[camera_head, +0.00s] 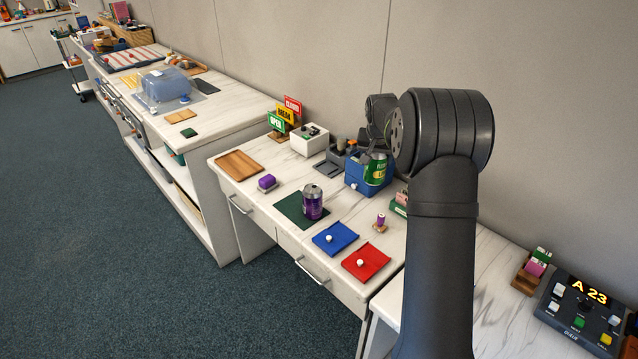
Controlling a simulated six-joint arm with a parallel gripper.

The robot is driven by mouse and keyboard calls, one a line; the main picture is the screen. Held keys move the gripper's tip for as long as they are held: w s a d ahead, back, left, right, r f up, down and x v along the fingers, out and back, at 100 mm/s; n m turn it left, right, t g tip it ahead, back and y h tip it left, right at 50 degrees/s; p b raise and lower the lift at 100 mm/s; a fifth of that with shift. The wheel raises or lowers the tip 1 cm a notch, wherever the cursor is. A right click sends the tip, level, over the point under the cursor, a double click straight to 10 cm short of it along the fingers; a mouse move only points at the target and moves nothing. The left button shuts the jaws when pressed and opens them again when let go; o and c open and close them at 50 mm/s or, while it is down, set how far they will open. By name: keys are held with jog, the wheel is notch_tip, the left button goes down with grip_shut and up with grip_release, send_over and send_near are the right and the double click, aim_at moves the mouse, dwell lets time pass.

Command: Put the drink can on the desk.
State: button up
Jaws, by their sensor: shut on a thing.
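My gripper (381,148) is partly hidden behind my own arm links. It is shut on a green can (376,170) with a yellow-and-white label. The can shows in front of or over a blue box (355,170) on the desk (285,240); I cannot tell whether it touches the box. A second can, purple with a silver top (313,203), stands upright on a dark green mat (291,207) on the desk, left of and nearer than my gripper and apart from it.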

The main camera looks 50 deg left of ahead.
aim_at(369, 182)
jog(key=f, duration=1)
jog(key=a+f, duration=0.1)
jog(key=f, duration=0.4)
jog(key=shift+s+f, duration=0.35)
jog(key=shift+f, duration=0.05)
jog(key=shift+f, duration=0.2)
jog(key=o, duration=1.2)
jog(key=shift+c, duration=0.2)
jog(key=shift+r, duration=0.1)
jog(key=v, duration=1.2)
jog(key=shift+r, duration=0.15)
